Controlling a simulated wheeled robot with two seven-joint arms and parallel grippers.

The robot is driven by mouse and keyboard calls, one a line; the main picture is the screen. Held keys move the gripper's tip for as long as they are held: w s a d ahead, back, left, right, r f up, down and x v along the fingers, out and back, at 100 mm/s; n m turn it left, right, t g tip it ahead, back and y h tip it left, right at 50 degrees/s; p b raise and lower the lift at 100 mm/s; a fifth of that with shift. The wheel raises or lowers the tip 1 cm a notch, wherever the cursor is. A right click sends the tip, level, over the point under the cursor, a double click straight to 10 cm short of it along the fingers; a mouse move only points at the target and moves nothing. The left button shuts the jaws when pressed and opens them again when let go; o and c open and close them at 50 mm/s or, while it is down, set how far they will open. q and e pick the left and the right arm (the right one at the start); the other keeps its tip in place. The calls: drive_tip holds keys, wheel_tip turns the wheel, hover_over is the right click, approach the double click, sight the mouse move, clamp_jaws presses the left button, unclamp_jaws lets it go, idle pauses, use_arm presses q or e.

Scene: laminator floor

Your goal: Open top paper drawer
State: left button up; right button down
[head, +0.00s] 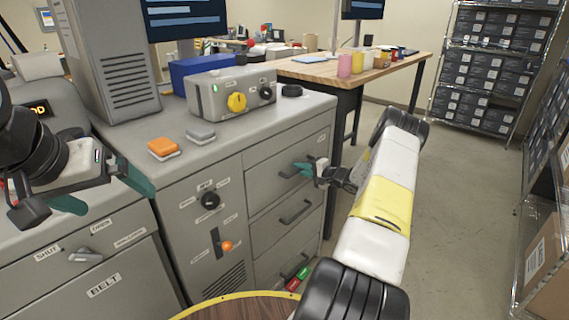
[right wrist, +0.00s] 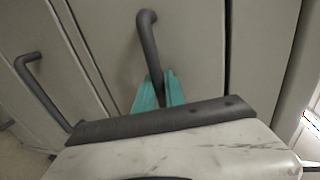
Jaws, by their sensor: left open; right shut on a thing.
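The grey top drawer (head: 262,158) is the uppermost of a stack in the cabinet's right part. Its front looks about level with the drawers below. My right gripper (head: 305,170) is shut on its dark bar handle (head: 287,172). In the right wrist view the teal fingertips (right wrist: 158,92) close around one end of the curved handle (right wrist: 148,40), and a dark gap runs along the drawer front's edge. My left gripper (head: 105,190) is open and empty, above the cabinet's front left part.
An orange-knobbed lever (head: 227,246) and a black dial (head: 210,200) are on the panel to the left. A round wooden top (head: 240,308) stands in front. Shelves (head: 495,65) line the right; floor between is clear.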

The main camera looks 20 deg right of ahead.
drive_tip(key=shift+s+f, duration=0.1)
drive_tip(key=f+v, duration=0.3)
drive_tip(key=v, duration=1.4)
drive_tip(key=s+f+v, duration=0.1)
drive_tip(key=f+v, duration=0.3)
drive_tip(key=v, duration=1.3)
drive_tip(key=shift+s+d, duration=0.25)
drive_tip(key=shift+d, duration=0.1)
drive_tip(key=c, duration=1.4)
unclamp_jaws()
drive_tip(key=shift+c, duration=0.2)
drive_tip(key=v, duration=0.7)
drive_tip(key=shift+s+d, duration=0.15)
drive_tip(key=shift+s, duration=0.2)
